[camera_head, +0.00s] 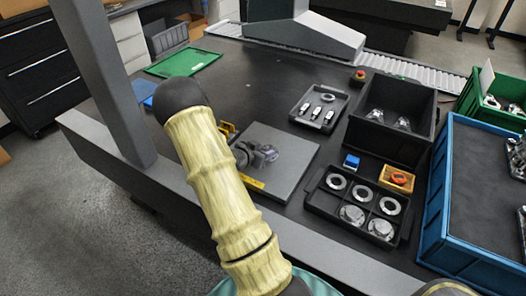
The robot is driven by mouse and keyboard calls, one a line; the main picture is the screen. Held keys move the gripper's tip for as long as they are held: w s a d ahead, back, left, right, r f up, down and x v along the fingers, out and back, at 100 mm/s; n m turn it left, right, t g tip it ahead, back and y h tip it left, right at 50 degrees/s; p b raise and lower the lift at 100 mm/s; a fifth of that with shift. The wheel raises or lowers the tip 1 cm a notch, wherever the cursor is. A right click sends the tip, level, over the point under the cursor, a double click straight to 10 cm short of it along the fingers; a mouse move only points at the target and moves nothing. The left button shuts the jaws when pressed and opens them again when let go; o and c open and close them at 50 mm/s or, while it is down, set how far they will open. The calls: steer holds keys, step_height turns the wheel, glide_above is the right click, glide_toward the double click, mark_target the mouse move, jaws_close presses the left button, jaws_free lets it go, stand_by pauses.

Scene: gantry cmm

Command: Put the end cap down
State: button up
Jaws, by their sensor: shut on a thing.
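My gripper (266,154) shows as a small dark grey shape just right of my pale, bamboo-like arm, which hides most of the wrist behind it. It is over the flat grey plate (286,182) with a yellow label on its front edge. The gripper is shut on the end cap, of which only a small grey, rounded part shows at the fingers. A paler, shiny patch lies just to the right over the plate. I cannot tell whether the cap touches the plate.
A black compartment tray (315,207) with rings and round metal parts stands at right. A grey post (105,80) rises left.

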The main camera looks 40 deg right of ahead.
steer(key=shift+f, duration=0.15)
steer(key=o, duration=1.2)
steer(key=shift+c, duration=0.2)
steer(key=shift+r, duration=0.25)
steer(key=p+v, duration=0.1)
steer(key=v, duration=1.1)
steer(key=shift+f, duration=0.1)
